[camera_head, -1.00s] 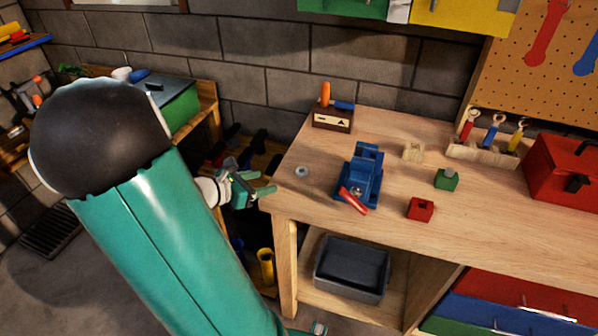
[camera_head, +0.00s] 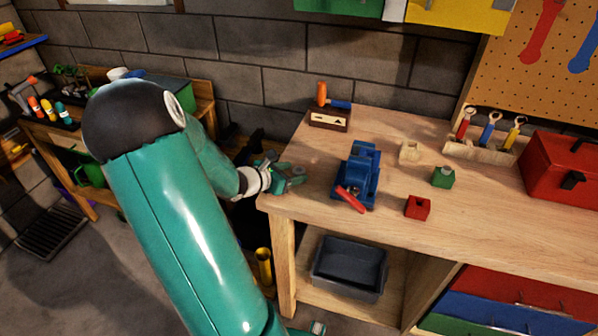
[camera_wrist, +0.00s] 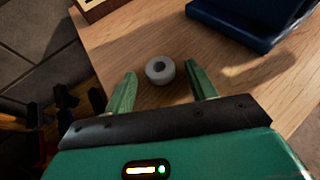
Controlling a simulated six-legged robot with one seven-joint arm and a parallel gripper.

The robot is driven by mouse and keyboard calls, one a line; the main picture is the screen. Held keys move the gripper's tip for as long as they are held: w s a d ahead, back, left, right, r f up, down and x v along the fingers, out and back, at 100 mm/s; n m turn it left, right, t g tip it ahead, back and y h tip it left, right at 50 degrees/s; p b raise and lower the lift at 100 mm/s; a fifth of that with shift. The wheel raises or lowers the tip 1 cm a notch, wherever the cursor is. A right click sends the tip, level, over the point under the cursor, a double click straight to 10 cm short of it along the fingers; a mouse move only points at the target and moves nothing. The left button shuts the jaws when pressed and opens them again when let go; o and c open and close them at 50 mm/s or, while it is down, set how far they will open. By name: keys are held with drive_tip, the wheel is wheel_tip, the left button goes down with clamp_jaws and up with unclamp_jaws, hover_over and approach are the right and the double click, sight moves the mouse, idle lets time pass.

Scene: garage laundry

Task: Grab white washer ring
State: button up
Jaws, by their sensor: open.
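The white washer ring (camera_wrist: 160,70) lies flat on the wooden workbench (camera_wrist: 130,30) near its left edge, in the wrist view. It is light grey-white with a dark hole in the middle. My gripper (camera_wrist: 158,82) is open, with its two green fingers on either side of the near part of the ring; the ring sits between and slightly beyond the fingertips. I cannot tell whether a finger touches it. In the head view my gripper (camera_head: 298,174) is over the bench's left end, and the ring shows only faintly there, if at all.
A blue vise (camera_head: 357,175) with a red handle stands just right of my gripper. A wooden block with tools (camera_head: 330,119) is at the back left. A red block (camera_head: 417,207), a green block (camera_head: 443,177) and a red toolbox (camera_head: 565,170) are farther right.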

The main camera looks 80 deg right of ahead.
drive_tip(key=c, duration=1)
drive_tip(key=shift+c, duration=0.2)
drive_tip(key=shift+r, duration=0.1)
